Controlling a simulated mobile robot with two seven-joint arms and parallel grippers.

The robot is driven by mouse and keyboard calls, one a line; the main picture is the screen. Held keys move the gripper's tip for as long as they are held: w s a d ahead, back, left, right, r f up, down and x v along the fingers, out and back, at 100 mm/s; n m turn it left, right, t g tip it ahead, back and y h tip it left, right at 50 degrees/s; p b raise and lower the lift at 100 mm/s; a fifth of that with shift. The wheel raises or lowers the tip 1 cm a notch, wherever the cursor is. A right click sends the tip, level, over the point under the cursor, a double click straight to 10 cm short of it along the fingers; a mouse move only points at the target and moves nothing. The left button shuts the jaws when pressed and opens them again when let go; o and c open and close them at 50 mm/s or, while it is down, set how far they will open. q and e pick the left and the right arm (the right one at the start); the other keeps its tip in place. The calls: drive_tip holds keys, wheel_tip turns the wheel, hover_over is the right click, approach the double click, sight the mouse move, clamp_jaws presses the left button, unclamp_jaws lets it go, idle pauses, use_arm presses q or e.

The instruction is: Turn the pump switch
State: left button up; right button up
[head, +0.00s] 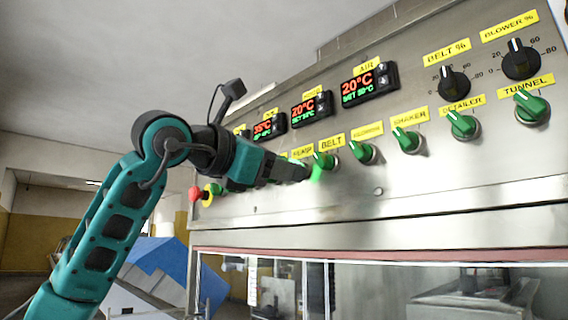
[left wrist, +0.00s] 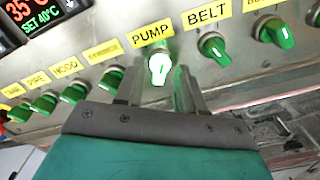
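The pump switch (left wrist: 159,68) is a green knob under the yellow PUMP label (left wrist: 150,34) in the left wrist view, and it looks brightly lit. My left gripper (left wrist: 159,78) is open, with one finger to the left of the knob and one to the right. Gaps show between knob and fingers; I cannot tell how far the tips are from the panel. In the head view my left gripper (head: 306,172) is at the panel below the PUMP label and hides most of that switch. My right gripper is not in view.
The belt switch (left wrist: 212,48) is close on the right of the pump switch. Several similar green switches line the steel panel (head: 450,180). Red-and-green displays (head: 369,85) and black dials (head: 521,59) are above. A red emergency button (head: 195,194) is at the panel's left end.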

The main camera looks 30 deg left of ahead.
use_arm(q)
drive_tip(key=shift+w, duration=0.25)
drive_tip(key=shift+c, duration=0.4)
clamp_jaws()
drive_tip(key=shift+n, duration=0.3)
drive_tip(key=n+b, duration=0.2)
drive_tip(key=n, duration=0.9)
drive_tip(key=shift+d, duration=0.1)
drive_tip(key=shift+n, duration=0.3)
